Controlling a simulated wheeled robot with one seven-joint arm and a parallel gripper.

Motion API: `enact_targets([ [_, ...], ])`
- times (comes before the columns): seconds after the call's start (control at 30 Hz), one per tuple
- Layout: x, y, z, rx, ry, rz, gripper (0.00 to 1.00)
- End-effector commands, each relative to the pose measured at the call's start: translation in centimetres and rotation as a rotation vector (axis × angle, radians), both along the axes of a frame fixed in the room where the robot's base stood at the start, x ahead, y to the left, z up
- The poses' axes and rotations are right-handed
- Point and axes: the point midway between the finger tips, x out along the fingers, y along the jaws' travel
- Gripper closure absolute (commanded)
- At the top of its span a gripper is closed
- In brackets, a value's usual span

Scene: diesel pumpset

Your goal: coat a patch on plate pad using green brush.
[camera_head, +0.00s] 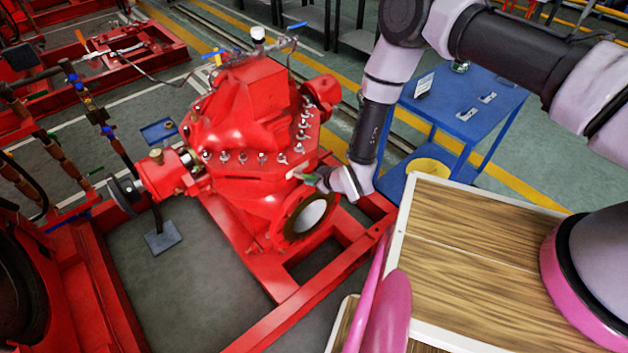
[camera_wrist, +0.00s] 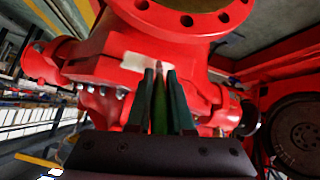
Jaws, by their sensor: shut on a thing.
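My gripper (camera_head: 322,180) is at the near side of the red pump, shut on the green brush (camera_head: 309,178). In the wrist view, the green handle (camera_wrist: 160,108) stands between the two dark fingers of my gripper (camera_wrist: 160,75), pointing away from the wrist. The brush tip lies over the edge of a pale, whitish patch (camera_wrist: 138,66) on a flat red face of the pump, which seems to be the plate pad. I cannot tell whether the tip touches it. The patch extends mostly left of the tip. In the head view, the fingers hide part of this area.
The red pump (camera_head: 255,100) has a round flange opening (camera_head: 308,215) below my gripper and a row of bolts (camera_head: 242,157) to its left. A blue cart (camera_head: 455,105) stands behind my arm. A wood-topped surface (camera_head: 470,235) lies at the right.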

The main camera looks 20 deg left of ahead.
Motion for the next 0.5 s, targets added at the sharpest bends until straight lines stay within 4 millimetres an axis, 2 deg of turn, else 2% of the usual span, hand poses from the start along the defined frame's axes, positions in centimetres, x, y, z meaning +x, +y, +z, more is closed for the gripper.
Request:
enact_targets([
  [0.33, 0.3, 0.3, 0.0, 0.000, -0.001, -0.001, 1.00],
  [0.5, 1.3, -0.3, 0.0, 0.001, 0.000, -0.003, 1.00],
])
